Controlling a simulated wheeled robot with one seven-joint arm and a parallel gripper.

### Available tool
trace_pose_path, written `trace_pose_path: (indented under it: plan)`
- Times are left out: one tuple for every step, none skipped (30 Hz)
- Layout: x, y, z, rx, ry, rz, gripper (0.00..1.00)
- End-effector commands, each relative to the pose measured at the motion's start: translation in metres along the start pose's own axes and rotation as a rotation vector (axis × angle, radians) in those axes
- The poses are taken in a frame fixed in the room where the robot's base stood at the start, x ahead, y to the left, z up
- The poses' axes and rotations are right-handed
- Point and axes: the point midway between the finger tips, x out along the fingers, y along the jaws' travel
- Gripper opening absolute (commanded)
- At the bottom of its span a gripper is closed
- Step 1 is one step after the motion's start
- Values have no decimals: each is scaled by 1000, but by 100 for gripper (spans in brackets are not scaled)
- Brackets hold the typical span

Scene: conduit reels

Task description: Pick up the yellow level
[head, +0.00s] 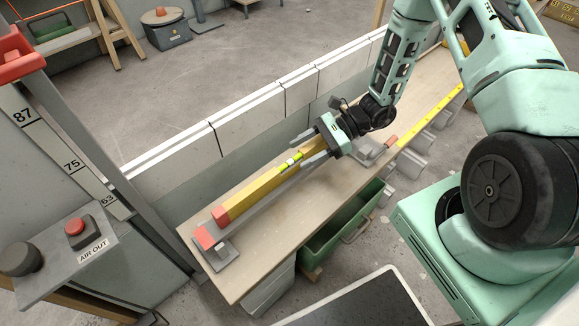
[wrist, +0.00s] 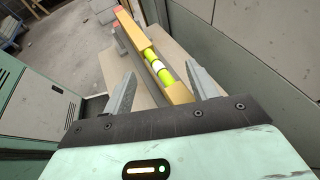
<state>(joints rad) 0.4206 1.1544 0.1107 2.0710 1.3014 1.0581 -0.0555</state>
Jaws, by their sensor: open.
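The yellow level (head: 258,190) is a long bar with a red end cap and a bright vial section. It lies lengthwise on the wooden bench (head: 190,231), close beside a grey rail with a red end block. My gripper (head: 311,150) is open above the level's far part, and its wrist hides some of the bar. In the wrist view the level (wrist: 145,45) runs between the two open fingers (wrist: 160,97), nearer the right one. Its vial shows bright yellow-green with a white band. I cannot tell whether either finger touches it.
A low pale wall (head: 250,105) runs along the bench's back edge. A yellow measuring strip (head: 430,121) lies along the front right edge. A green bin (head: 345,232) sits below the front edge. A red AIR OUT button (head: 77,228) is at left.

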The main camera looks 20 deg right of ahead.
Motion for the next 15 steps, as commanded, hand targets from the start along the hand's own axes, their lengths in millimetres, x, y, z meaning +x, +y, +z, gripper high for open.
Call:
trace_pose_path:
  plan:
    - [9,1,-2,1,-1,3,58]
    - [13,1,-1,0,-1,3,58]
    - [17,1,-1,0,-2,2,58]
    - [20,0,-1,-1,-1,2,58]
    - [22,0,-1,-1,-1,1,58]
    - [24,0,-1,0,-1,0,58]
    - [24,0,-1,0,-1,-1,58]
    - [25,0,0,0,0,-1,58]
    - [25,0,0,0,0,-1,58]
    - [25,0,0,0,0,-1,58]
    - [25,0,0,0,0,-1,58]
    - [25,0,0,0,0,-1,58]
    - [25,0,0,0,0,-1,58]
    - [25,0,0,0,0,-1,52]
    - [25,0,0,0,0,-1,41]
